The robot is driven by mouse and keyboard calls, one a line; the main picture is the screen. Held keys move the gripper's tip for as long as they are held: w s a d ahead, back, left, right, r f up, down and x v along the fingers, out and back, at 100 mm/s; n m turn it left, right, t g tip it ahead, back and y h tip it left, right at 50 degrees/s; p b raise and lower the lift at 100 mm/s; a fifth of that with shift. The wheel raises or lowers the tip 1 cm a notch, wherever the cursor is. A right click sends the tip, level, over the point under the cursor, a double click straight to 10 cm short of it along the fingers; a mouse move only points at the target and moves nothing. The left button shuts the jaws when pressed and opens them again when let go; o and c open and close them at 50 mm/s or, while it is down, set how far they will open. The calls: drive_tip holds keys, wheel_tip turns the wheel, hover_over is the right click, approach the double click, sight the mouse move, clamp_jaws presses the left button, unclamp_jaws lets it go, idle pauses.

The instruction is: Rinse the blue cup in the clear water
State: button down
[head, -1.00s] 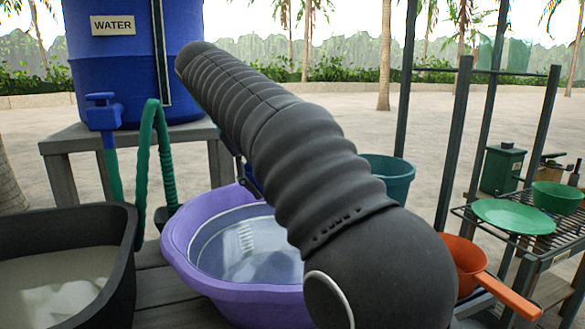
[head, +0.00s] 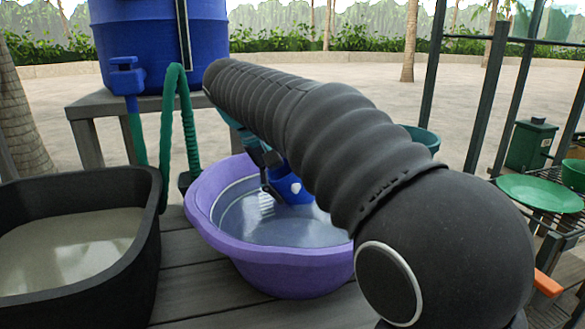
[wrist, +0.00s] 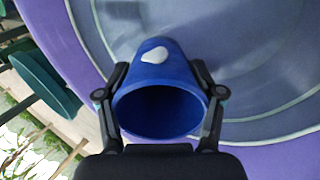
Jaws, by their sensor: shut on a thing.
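The blue cup (head: 291,188) is over the purple basin (head: 207,223), which holds clear water (head: 275,238). My gripper (wrist: 158,76) is shut on the cup, with one finger on each side. In the wrist view the cup (wrist: 153,75) shows its dark open mouth towards the camera and a pale patch on its outer wall. In the head view the cup is tilted, with its lower end at or just above the water; I cannot tell whether it touches. My arm hides part of the basin's right side.
A black tub (head: 148,240) of cloudy water stands left of the basin. A blue water barrel (head: 150,40) with a tap and green hose (head: 167,130) is behind. A rack with a green plate (head: 540,193) is at right. A teal bucket (head: 422,138) is behind my arm.

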drive_tip(key=shift+f+b, duration=0.65)
drive_tip(key=shift+f, duration=3.2)
drive_tip(key=shift+f, duration=0.6)
drive_tip(key=shift+r, duration=0.25)
drive_tip(key=shift+a, duration=0.1)
